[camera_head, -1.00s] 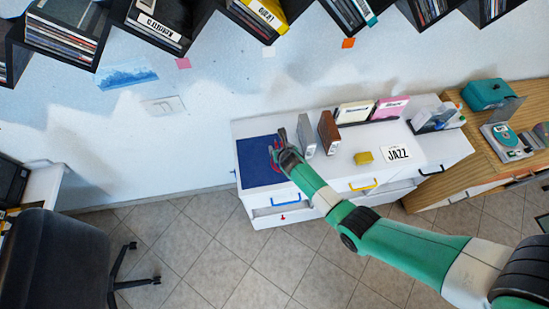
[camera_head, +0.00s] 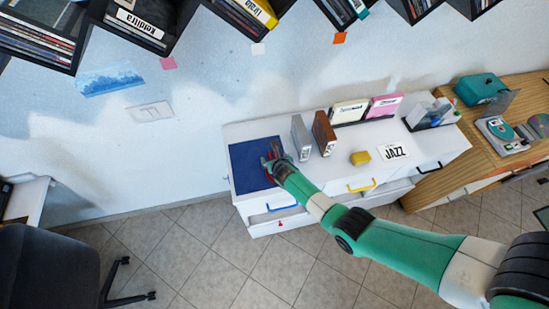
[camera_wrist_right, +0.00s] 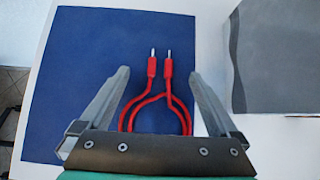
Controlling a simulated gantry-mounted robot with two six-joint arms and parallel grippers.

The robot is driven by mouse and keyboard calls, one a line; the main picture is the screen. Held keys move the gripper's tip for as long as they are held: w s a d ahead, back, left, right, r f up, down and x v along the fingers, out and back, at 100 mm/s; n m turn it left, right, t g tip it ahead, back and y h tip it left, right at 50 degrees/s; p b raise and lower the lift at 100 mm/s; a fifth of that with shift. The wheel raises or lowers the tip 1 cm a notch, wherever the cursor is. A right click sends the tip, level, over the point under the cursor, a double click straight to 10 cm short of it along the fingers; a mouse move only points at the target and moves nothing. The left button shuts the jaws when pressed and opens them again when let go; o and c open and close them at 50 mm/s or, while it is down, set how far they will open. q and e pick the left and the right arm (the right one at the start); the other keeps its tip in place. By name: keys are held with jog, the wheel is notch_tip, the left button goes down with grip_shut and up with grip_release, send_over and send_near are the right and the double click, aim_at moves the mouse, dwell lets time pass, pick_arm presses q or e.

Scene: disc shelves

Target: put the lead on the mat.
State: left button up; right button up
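The lead is a red cable with two metal-tipped plugs (camera_wrist_right: 152,66), seen in the right wrist view over the dark blue mat (camera_wrist_right: 75,60). It appears to lie on the mat; its rear part is hidden behind my gripper. My right gripper (camera_wrist_right: 160,78) is open, with one finger on each side of the lead and a gap to both. In the head view the right gripper (camera_head: 271,152) is over the right part of the mat (camera_head: 245,168), with a bit of red lead (camera_head: 267,166) beside it. My left gripper is not in view.
A grey box (camera_head: 301,138) and a brown box (camera_head: 325,133) stand just right of the mat on the white cabinet (camera_head: 345,172). A yellow block (camera_head: 360,158) and a JAZZ card (camera_head: 393,152) lie farther right. A dark chair (camera_head: 45,265) is at lower left.

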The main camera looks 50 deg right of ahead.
jog(key=shift+r, duration=0.1)
jog(key=shift+s+a+r+p, duration=0.1)
jog(key=shift+r+p, duration=0.2)
jog(key=shift+p, duration=0.15)
jog(key=p+v, duration=0.6)
jog(key=v, duration=0.4)
jog(key=shift+s+a+r, duration=0.1)
jog(key=shift+s+r, duration=0.05)
jog(key=shift+s, duration=0.05)
jog(key=shift+s+a+r+p, duration=0.25)
jog(key=shift+s+p, duration=0.05)
